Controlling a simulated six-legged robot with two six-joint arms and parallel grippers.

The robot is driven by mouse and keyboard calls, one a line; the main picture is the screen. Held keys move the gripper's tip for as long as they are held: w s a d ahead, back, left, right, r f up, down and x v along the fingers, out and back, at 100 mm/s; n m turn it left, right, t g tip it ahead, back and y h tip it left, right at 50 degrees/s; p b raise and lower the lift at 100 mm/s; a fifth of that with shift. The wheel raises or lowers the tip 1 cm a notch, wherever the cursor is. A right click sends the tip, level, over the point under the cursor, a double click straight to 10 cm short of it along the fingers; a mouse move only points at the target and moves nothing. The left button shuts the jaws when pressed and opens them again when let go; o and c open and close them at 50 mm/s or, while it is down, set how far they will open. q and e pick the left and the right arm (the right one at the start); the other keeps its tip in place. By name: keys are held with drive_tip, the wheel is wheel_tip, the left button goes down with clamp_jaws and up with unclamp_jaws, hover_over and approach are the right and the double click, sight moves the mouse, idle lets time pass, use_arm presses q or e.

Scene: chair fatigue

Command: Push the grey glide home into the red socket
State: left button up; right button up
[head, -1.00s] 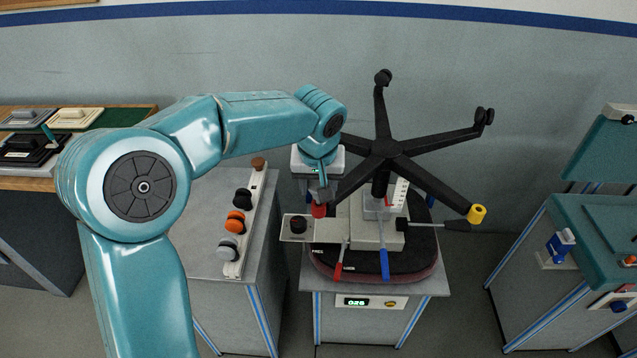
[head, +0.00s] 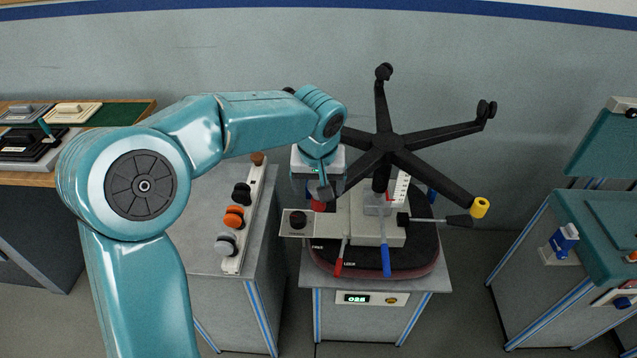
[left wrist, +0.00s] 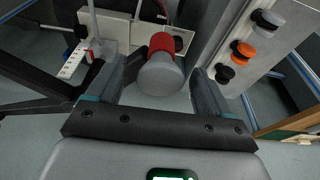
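The grey glide (left wrist: 160,78) shows in the left wrist view as a rounded end against the red socket (left wrist: 168,42); how deep it sits I cannot tell. The red socket also shows in the head view (head: 318,205), at the end of a leg of the black chair base (head: 388,142). My left gripper (left wrist: 155,88) has its fingers apart, one on each side of the glide, with a gap visible at the right finger and a smaller one at the left. In the head view my left gripper (head: 323,190) hides the glide. My right gripper is not in view.
The chair base stands over a fixture plate (head: 300,224) with red and blue levers. Another leg has a yellow socket (head: 480,207). Left of it, a white rack (head: 243,235) holds black, orange and grey knobs. A teal-topped bench (head: 590,215) stands at the right.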

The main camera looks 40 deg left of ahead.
use_arm(q)
drive_tip(key=v, duration=1.6)
drive_tip(key=shift+p, duration=0.35)
drive_tip(key=shift+d+r, duration=0.15)
